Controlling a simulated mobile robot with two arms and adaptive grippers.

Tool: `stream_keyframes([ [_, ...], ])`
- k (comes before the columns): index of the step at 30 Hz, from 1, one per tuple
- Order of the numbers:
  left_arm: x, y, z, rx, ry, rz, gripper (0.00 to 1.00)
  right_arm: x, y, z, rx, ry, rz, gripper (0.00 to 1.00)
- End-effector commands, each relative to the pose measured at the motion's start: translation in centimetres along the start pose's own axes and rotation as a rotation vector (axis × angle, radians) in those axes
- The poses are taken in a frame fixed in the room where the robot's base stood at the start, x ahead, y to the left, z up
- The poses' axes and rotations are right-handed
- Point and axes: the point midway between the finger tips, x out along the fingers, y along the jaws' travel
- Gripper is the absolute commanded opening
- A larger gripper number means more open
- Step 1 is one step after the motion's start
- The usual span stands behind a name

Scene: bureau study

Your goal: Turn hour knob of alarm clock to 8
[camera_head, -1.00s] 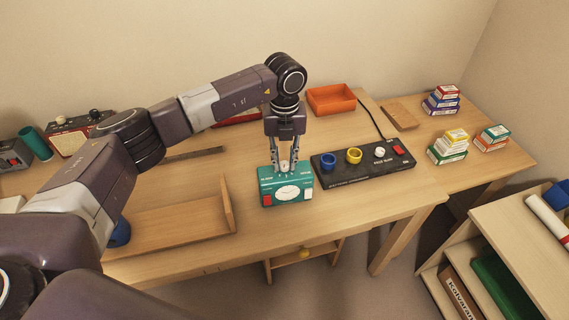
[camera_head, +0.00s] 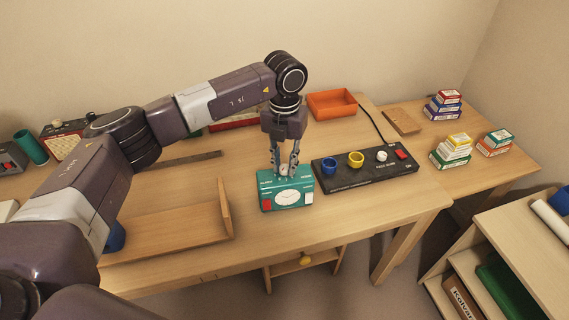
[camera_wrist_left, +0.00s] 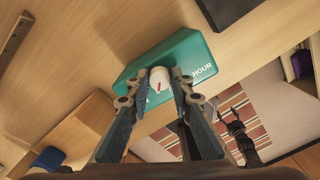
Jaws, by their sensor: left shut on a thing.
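The teal alarm clock (camera_head: 300,194) stands upright on the desk, its white dial (camera_head: 287,198) facing me. My left gripper (camera_head: 284,170) points down at its top, fingers shut on the white hour knob (camera_wrist_left: 159,74). In the left wrist view the knob sits between the fingertips (camera_wrist_left: 159,83), with a red pointer mark on its top. The word HOUR is printed on the clock (camera_wrist_left: 190,54) beside it. The numbers around the knob cannot be read. My right gripper (camera_wrist_left: 231,117) shows small in the left wrist view, its fingers apart, over the floor.
A black panel (camera_head: 345,181) with a blue ring, a yellow ring and a white knob lies close right of the clock. A wooden tray (camera_head: 170,228) is at left. An orange bin (camera_head: 331,103) and stacked small boxes (camera_head: 450,150) stand farther back.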

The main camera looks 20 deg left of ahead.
Motion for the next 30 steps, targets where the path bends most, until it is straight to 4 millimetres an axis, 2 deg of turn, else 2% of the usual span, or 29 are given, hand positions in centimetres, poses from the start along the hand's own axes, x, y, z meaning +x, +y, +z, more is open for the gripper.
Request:
stream_keyframes([
  [5,-0.1,0.0,0.0,-0.001,-0.001,0.000,0.00,0.0,0.0,0.0,0.000,0.000,0.000,0.62],
  [6,-0.1,0.0,0.0,-0.001,-0.001,0.000,0.24,0.0,0.0,0.0,0.000,0.000,0.000,0.62],
  [10,-0.1,0.0,0.0,-0.002,-0.001,0.000,0.38,0.0,0.0,0.0,0.000,0.000,0.000,0.62],
  [18,-0.1,0.0,0.0,-0.002,0.000,0.000,0.38,0.0,0.2,0.0,-0.001,0.000,0.002,0.62],
  [22,-0.9,0.0,0.1,-0.002,-0.002,0.000,0.38,0.0,0.2,0.0,-0.001,0.000,0.003,0.62],
  [26,-3.0,0.0,0.1,-0.003,-0.005,0.000,0.38,0.0,0.1,0.0,0.000,0.000,0.002,0.62],
  [30,-6.2,0.0,0.2,-0.003,-0.006,-0.001,0.38,0.0,0.1,0.0,0.000,0.000,0.001,0.62],
])
